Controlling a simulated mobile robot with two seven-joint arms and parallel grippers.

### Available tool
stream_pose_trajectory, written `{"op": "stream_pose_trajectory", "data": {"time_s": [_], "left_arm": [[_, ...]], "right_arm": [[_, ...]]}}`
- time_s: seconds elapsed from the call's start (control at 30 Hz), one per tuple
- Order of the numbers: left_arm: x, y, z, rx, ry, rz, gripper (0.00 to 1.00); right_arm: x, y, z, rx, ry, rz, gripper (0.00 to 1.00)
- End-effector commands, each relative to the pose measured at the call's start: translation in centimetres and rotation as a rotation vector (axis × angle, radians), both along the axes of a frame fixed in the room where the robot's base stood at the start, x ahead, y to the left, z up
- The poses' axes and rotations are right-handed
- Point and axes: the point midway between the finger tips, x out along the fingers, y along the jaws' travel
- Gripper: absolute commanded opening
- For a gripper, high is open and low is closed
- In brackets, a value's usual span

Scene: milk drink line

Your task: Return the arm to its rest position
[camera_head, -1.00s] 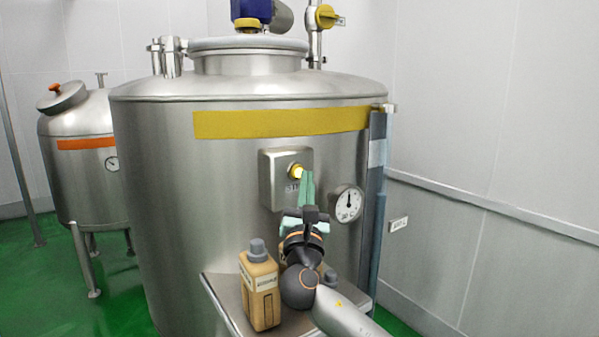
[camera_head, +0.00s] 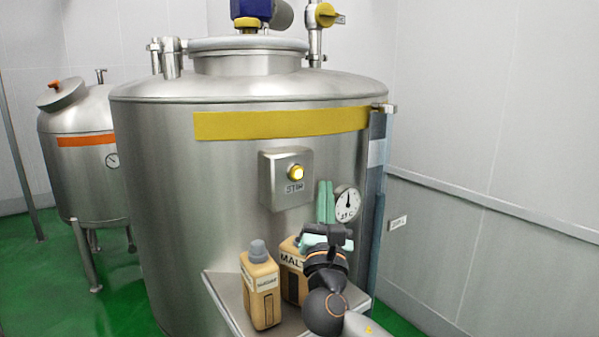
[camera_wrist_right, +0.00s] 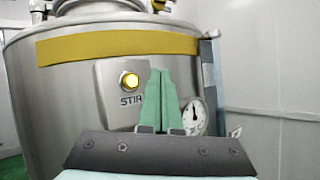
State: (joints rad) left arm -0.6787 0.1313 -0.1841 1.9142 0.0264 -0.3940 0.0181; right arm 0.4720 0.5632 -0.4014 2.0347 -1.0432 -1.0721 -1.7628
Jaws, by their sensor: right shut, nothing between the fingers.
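My right gripper (camera_head: 325,203) has green fingers that are together and empty. It stands in front of the steel tank, low and to the right of the stir button box (camera_head: 286,180), apart from the yellow lit button (camera_head: 296,172). In the right wrist view the closed fingers (camera_wrist_right: 159,100) point up between the button (camera_wrist_right: 130,81) and the dial gauge (camera_wrist_right: 194,115). My right arm (camera_head: 325,312) comes in from the lower right and hides part of the shelf. My left gripper is not in view.
A steel shelf (camera_head: 222,297) on the tank (camera_head: 190,200) holds a tan bottle (camera_head: 262,290) and a carton-like container marked MALT (camera_head: 291,262), partly behind my arm. The dial gauge (camera_head: 347,203) is close to my fingers. A smaller tank (camera_head: 85,180) stands at left.

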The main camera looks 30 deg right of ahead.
Motion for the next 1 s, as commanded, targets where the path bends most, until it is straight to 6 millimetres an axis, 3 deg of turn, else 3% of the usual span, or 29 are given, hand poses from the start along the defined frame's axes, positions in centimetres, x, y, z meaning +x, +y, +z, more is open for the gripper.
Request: {"op": "stream_pose_trajectory", "data": {"time_s": [0.67,0.77,0.87,1.0], "left_arm": [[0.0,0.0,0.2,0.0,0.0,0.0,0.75],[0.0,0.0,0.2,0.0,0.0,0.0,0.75],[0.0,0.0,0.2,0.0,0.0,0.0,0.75],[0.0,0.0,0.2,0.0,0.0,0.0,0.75]], "right_arm": [[-0.7,0.0,-0.5,0.023,0.003,0.01,0.0],[-0.8,0.0,-3.3,0.155,0.023,0.061,0.0],[-1.4,0.2,-8.6,0.423,0.055,0.139,0.0],[-3.8,1.1,-17.6,0.906,0.088,0.187,0.0]]}}
